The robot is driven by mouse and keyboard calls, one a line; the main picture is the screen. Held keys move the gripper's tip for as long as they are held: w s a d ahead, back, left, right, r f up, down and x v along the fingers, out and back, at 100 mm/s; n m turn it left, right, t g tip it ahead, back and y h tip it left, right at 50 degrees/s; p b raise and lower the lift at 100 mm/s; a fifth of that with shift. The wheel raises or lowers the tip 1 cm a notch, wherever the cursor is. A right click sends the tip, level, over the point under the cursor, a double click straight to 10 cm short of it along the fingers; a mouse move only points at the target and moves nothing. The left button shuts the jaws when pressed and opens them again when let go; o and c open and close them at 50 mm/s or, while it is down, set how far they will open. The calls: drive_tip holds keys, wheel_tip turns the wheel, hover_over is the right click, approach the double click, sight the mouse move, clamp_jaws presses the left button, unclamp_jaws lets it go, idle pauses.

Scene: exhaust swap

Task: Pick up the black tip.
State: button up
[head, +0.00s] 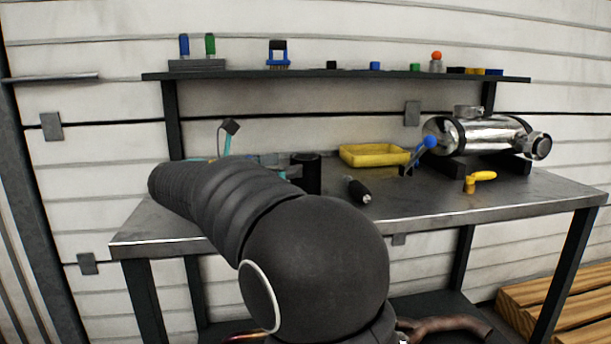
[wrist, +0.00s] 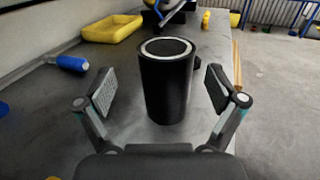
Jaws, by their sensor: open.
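The black tip (wrist: 165,92) is an upright black cylinder with a pale ring at its open top, standing on the grey workbench. In the head view the black tip (head: 308,176) stands left of the bench's middle, partly hidden by my arm. My gripper (wrist: 160,90) is open, with one finger to each side of the tip and a visible gap on both sides. In the head view my gripper (head: 262,157) is mostly hidden behind my arm, at the tip's left.
A yellow tray (head: 375,155) sits behind the tip. A black-handled tool (head: 358,191) lies right of it. A blue-handled tool (wrist: 72,63) lies to the left in the wrist view. A silver muffler (head: 480,135) rests on black supports at the right, near a yellow-handled piece (head: 479,180).

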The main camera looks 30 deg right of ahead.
sight(306, 162)
drive_tip(key=d, duration=0.5)
drive_tip(key=shift+s, duration=0.2)
drive_tip(key=c, duration=1.5)
drive_tip(key=shift+o, duration=0.2)
